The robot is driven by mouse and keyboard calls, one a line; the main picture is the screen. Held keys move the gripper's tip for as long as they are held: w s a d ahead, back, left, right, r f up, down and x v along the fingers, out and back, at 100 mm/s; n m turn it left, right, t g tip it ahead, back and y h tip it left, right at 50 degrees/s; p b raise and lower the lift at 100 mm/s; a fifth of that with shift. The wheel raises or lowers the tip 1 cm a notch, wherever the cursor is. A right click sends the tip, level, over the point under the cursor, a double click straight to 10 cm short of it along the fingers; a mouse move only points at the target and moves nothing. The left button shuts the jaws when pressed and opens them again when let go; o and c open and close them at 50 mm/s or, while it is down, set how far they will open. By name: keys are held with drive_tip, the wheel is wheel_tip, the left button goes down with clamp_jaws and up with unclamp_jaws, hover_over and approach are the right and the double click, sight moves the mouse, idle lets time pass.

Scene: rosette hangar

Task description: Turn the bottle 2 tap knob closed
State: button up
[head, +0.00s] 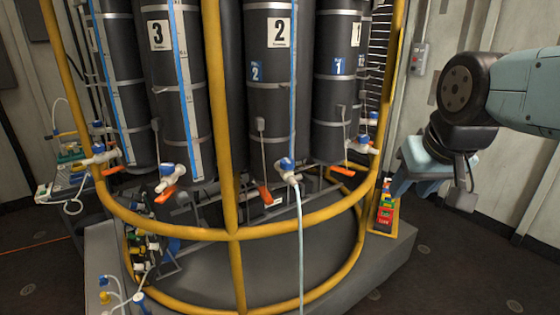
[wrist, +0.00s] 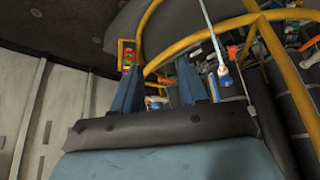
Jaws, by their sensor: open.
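Bottle 2 (head: 270,100) is a tall black cylinder at the centre of the rack. Its tap (head: 290,178) is white with a blue knob (head: 286,164) on top, and a pale hose runs down from it. An orange lever (head: 265,193) shows just left of the tap. In the wrist view, which looks turned over, a white and blue tap with a hose (wrist: 224,76) is right of the fingers. My gripper (head: 398,187) is open and empty, right of the rack and apart from the tap. Its two blue fingers also show in the wrist view (wrist: 157,78).
A yellow tube frame (head: 232,236) rings the bottles, with an upright (head: 220,120) left of bottle 2's tap. Bottles 3 (head: 165,90) and 1 (head: 335,90) flank it. A red and green sign (head: 386,212) stands right. Floor at lower right is clear.

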drive_tip(key=shift+o, duration=0.3)
drive_tip(key=shift+o, duration=0.8)
drive_tip(key=shift+w, duration=0.2)
drive_tip(key=o, duration=0.3)
drive_tip(key=w+d+t, duration=0.1)
drive_tip(key=w, duration=0.3)
drive_tip(key=w+d+f+n+t+h, duration=0.1)
drive_tip(key=w, duration=0.3)
drive_tip(key=w+d+t, duration=0.1)
drive_tip(key=w, duration=0.4)
drive_tip(key=shift+d+f+h, duration=0.2)
drive_tip(key=shift+f+h, duration=0.05)
drive_tip(key=shift+h, duration=0.15)
drive_tip(key=w+a+f+n+t+y, duration=0.1)
drive_tip(key=w+f+n+t, duration=0.15)
drive_tip(key=w, duration=0.55)
drive_tip(key=n+y, duration=0.7)
drive_tip(key=y, duration=0.8)
approach(282, 162)
drive_tip(key=x, duration=0.3)
drive_tip(key=w+x, duration=0.1)
drive_tip(key=x, duration=0.3)
drive_tip(key=d+f+x, duration=0.1)
drive_tip(key=x, duration=0.3)
drive_tip(key=shift+w, duration=0.2)
